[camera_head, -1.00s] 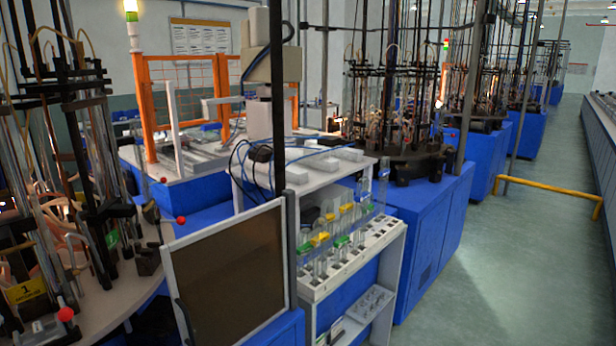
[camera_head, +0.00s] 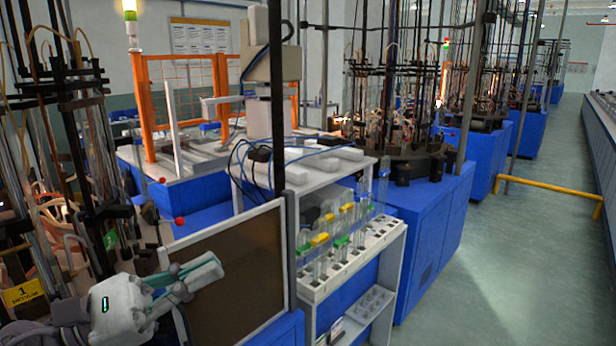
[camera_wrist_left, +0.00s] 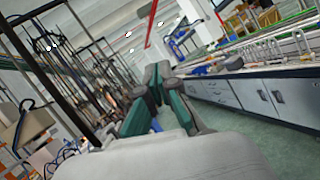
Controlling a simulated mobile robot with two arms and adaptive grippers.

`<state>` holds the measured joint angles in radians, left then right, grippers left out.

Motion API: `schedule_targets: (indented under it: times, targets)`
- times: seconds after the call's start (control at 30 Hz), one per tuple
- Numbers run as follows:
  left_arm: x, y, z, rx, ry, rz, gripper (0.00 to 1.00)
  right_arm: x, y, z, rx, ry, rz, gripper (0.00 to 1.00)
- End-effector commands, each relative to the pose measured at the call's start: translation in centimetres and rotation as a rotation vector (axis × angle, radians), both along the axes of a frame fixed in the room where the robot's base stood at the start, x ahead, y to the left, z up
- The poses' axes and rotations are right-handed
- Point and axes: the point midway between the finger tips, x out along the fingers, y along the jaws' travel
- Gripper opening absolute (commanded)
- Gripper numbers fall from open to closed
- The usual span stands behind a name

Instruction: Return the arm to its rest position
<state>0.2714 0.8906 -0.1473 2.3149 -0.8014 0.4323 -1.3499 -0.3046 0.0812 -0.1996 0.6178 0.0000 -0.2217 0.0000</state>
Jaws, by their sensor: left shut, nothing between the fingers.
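My left gripper (camera_head: 214,268) comes in from the lower left of the head view. It is in front of the brown framed panel (camera_head: 240,290) and points to the right. Its fingers are together and hold nothing. In the left wrist view the fingers (camera_wrist_left: 160,75) show in the middle, with the aisle and a long bench behind them. My right gripper is in neither view.
A white rack (camera_head: 372,262) with several glass tubes and yellow and green caps stands right of the panel. A machine with rods and hoses (camera_head: 75,130) stands at the left.

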Motion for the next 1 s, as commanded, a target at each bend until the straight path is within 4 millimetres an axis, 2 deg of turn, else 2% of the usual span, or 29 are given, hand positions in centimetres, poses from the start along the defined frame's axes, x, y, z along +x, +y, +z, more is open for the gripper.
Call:
schedule_targets:
  times: [0.03,0.07,0.17,0.27,0.37,0.4,0.47,0.5,0.6,0.7,0.73,0.83,1.0]
  targets:
    - [1.2,0.8,-0.1,-0.186,0.163,0.021,0.0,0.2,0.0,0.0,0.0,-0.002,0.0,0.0]
    - [2.1,1.6,-0.2,-0.3,0.265,0.036,0.0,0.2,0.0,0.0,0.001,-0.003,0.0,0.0]
    - [4.9,4.8,-2.5,-0.681,0.601,0.091,0.0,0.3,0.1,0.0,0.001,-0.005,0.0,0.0]
    - [7.1,8.3,-7.6,-1.069,0.931,0.16,0.0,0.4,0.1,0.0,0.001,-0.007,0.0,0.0]
    - [7.4,11.1,-14.8,-1.453,1.227,0.253,0.0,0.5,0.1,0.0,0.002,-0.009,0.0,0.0]
    - [7.0,11.9,-17.7,-1.595,1.327,0.295,0.0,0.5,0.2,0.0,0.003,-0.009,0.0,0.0]
    - [5.8,12.6,-22.1,-1.799,1.458,0.366,0.0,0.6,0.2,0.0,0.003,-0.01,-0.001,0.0]
    - [4.7,12.8,-25.0,-1.933,1.536,0.418,0.0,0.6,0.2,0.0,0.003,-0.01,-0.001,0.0]
    - [1.0,12.7,-31.2,-2.236,1.686,0.565,0.0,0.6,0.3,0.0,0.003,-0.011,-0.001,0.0]
    - [-2.9,12.0,-35.7,-2.482,1.771,0.716,0.0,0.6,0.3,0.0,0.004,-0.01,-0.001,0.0]
    - [-4.0,11.7,-36.7,2.452,-1.723,-0.731,0.0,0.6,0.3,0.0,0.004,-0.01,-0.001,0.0]
    - [-7.6,10.7,-39.5,2.312,-1.544,-0.77,0.0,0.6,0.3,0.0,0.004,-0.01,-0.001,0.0]
    - [-13.3,8.8,-42.5,2.114,-1.291,-0.827,0.0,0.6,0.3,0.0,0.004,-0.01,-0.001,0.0]
